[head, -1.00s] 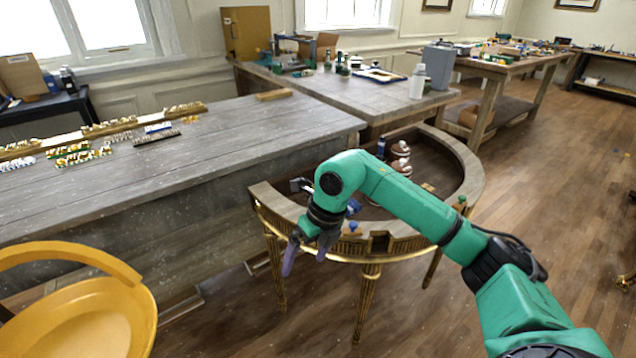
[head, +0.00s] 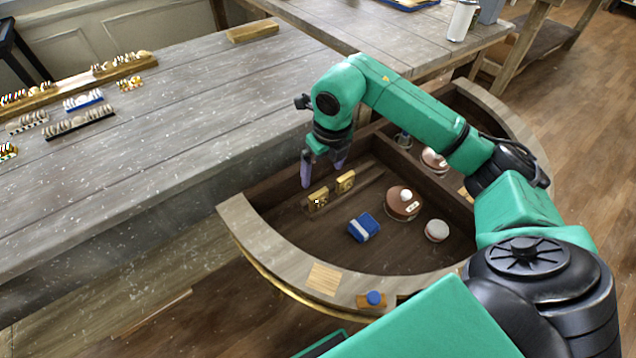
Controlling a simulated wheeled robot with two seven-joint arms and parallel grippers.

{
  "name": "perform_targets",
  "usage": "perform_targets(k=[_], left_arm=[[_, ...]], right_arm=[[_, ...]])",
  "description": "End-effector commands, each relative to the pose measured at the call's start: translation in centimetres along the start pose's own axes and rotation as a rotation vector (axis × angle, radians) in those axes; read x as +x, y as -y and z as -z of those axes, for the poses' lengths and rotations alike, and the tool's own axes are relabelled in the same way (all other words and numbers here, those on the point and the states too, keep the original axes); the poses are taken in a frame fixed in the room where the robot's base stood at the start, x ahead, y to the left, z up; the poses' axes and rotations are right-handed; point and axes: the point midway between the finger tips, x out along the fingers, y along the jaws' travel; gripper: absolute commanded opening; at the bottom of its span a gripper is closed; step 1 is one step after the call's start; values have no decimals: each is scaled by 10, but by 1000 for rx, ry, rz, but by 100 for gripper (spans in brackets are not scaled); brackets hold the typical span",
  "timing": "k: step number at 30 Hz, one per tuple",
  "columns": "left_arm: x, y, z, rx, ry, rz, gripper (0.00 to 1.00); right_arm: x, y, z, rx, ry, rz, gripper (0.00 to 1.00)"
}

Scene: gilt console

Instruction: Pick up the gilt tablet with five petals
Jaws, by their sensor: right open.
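Two small gilt tablets stand side by side inside the half-round console (head: 258,238), near its back wall: a left tablet (head: 318,198) and a right tablet (head: 345,182). Each has a mark on its face, too small for me to count petals. My right gripper (head: 322,178) is open and empty, fingers pointing down, just above and behind the two tablets in the picture. It seems apart from both. My left gripper is out of view.
Inside the console are a blue box (head: 364,228), a brown round pot (head: 403,203) and a white-topped round piece (head: 437,230). A divider (head: 420,168) crosses the console. A blue knob (head: 375,298) sits on its front rim. A long wooden table (head: 190,130) adjoins at the left.

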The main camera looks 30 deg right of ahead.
Motion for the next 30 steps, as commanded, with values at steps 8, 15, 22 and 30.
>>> perform_targets(k=[8, 15, 22, 30], left_arm=[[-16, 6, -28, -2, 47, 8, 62], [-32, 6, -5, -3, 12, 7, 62], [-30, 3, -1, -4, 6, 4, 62], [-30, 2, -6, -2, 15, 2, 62]], right_arm=[[64, 0, 1, 2, -4, -2, 100], [100, 1, 2, 2, -7, -2, 100], [124, 2, 1, 0, -1, 0, 100], [124, 2, 1, 0, -1, 0, 39]])
